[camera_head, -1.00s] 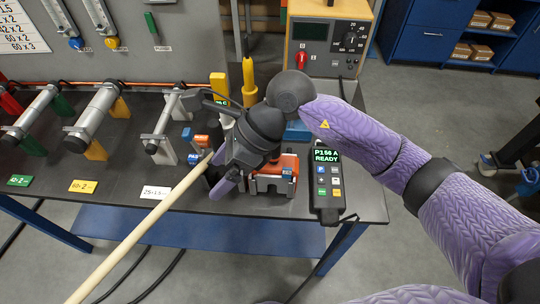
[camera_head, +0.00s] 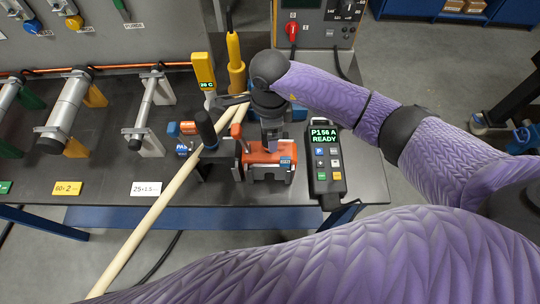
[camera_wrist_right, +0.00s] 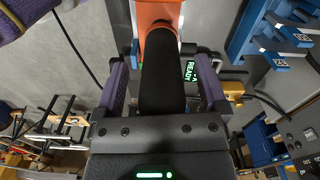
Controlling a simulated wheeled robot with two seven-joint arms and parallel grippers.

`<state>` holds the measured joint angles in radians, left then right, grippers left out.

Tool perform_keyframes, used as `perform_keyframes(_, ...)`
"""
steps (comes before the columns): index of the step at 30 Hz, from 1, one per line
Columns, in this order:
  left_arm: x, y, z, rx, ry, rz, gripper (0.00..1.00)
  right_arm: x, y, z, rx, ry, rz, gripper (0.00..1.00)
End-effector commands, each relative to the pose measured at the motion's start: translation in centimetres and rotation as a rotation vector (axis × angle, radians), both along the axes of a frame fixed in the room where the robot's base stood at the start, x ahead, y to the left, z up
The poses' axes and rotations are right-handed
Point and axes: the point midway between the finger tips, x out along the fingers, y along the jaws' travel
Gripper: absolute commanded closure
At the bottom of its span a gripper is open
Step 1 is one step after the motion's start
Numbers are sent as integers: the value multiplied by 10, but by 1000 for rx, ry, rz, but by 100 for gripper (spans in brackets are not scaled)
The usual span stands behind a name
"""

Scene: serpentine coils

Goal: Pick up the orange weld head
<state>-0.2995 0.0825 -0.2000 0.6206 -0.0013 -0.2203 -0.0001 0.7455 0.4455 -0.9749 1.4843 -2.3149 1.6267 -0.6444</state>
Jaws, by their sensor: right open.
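The orange weld head (camera_head: 256,158) sits on the bench, an orange body on a grey base. In the right wrist view its orange part (camera_wrist_right: 160,12) is at the top, with a black handle (camera_wrist_right: 165,75) extending toward the palm. My right gripper (camera_head: 272,138) is directly above the weld head, pointing down. In the right wrist view its two purple-padded fingers (camera_wrist_right: 163,70) are apart, one on each side of the black handle. A gap shows beside the handle; contact cannot be told. My left gripper is not in view.
A long pale rod (camera_head: 150,218) runs diagonally just left of the weld head, beside a black upright post (camera_head: 206,130). A handheld controller (camera_head: 324,152) reading READY lies close on the right. A yellow tool (camera_head: 235,62) stands behind. Bare bench (camera_head: 105,155) lies farther left.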

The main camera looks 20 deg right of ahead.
Motion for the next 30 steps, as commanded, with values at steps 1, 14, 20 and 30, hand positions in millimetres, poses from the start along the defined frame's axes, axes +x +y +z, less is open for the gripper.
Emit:
perform_keyframes(1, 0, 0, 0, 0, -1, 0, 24, 0, 0, 0, 0, 0, 0, 8)
perform_keyframes(14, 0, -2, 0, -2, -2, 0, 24, 0, 0, 1, 1, 0, 0, 89)
perform_keyframes(20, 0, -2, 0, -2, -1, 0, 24, 0, 0, 1, 1, 0, 0, 100)
perform_keyframes(30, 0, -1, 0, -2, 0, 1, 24, 0, 0, 1, 1, -1, -1, 100)
